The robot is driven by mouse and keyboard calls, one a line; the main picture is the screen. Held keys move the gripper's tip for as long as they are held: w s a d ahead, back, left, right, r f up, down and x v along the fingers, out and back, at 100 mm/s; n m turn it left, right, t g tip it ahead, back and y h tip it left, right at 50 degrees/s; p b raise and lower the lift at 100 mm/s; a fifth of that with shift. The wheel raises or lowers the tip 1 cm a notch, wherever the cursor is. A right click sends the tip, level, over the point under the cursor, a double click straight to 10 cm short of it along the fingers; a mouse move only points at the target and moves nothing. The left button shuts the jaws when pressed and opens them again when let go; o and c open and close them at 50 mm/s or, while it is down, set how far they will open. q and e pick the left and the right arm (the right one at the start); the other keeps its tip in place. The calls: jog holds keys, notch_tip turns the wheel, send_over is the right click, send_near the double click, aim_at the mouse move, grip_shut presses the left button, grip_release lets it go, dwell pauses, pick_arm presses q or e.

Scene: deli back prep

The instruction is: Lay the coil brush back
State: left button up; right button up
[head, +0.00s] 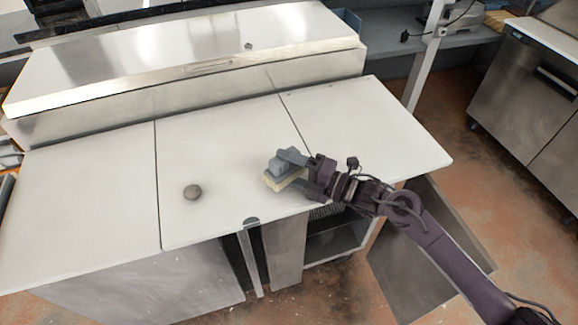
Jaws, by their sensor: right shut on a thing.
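The coil brush (273,182), a small block with a blue-grey upper part and a cream lower part, is near the front right of the middle white board. My right gripper (291,172) comes in from the lower right and is shut on it. The fingers hide part of the brush. I cannot tell whether its cream underside touches the board or hangs just above it. My left gripper is not in view.
A round brown-grey object (192,191) sits on the middle white board (215,140), left of the brush. The boards around it are mostly clear. A raised steel lid (150,65) runs along the back. An open drawer or door (400,265) hangs below the counter's right front.

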jog(key=o, duration=1.2)
jog(key=shift+s, duration=0.1)
jog(key=shift+f, duration=0.2)
jog(key=shift+s+d, duration=0.1)
jog(key=shift+s+d+f, duration=0.1)
jog(key=shift+d, duration=0.1)
jog(key=shift+a+b, duration=0.1)
jog(key=shift+b, duration=0.2)
